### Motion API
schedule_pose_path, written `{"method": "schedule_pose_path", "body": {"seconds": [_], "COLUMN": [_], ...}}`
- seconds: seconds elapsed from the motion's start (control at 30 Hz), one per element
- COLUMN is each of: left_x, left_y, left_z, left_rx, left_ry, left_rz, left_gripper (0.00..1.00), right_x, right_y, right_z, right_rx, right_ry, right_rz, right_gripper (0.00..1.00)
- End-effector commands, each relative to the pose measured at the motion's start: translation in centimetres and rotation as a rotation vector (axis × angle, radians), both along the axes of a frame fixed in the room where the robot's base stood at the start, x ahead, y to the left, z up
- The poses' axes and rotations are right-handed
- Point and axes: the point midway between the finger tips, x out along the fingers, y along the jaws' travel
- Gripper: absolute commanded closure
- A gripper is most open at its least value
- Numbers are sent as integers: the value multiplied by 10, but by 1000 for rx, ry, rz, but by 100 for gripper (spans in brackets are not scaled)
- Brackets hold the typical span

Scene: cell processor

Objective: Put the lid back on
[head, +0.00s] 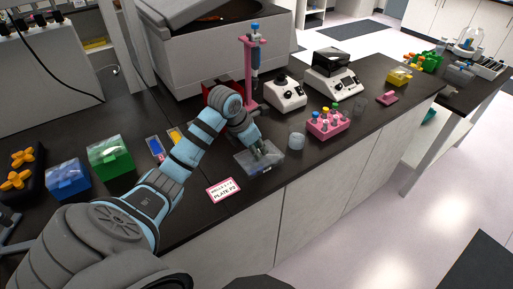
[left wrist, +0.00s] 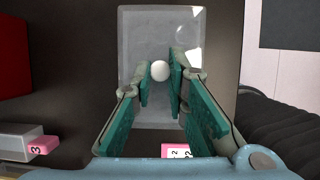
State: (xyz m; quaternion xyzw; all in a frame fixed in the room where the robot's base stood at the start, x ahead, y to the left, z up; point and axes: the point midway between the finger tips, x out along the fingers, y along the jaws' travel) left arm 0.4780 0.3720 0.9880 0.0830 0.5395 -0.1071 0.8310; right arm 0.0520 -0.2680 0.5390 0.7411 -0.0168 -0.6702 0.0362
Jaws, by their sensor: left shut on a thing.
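A clear, greyish rectangular lid (head: 245,163) lies level at the front of the dark bench, under my left gripper (head: 263,151). In the left wrist view, the lid (left wrist: 138,40) has a round white knob (left wrist: 160,71) in its middle. My left gripper (left wrist: 161,84) comes down from above with its green fingers on either side of the knob, shut on it. Whether a plate or box sits under the lid, and whether the lid touches it, I cannot tell. My right gripper is not in view.
A pink-edged card reading PLATE P2 (head: 223,190) lies left of the lid. A clear jar (head: 296,137), a pink tube rack (head: 328,124) and a pink pipette stand (head: 249,75) stand to the right and behind. The bench's front edge is close.

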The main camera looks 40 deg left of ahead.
Motion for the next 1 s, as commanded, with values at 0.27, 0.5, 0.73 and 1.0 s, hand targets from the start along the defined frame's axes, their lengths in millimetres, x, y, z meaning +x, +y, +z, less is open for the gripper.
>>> {"method": "schedule_pose_path", "body": {"seconds": [0.27,0.5,0.73,1.0], "left_x": [0,0,0,0], "left_y": [0,0,0,0], "left_z": [-2,-7,-10,-10], "left_rx": [0,0,0,-1], "left_ry": [0,0,0,1], "left_rz": [0,0,0,0], "left_gripper": [100,100,100,62], "right_x": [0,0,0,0], "right_y": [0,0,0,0], "right_z": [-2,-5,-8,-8], "right_rx": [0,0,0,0], "right_ry": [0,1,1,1], "right_rz": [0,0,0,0], "right_gripper": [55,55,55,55]}}
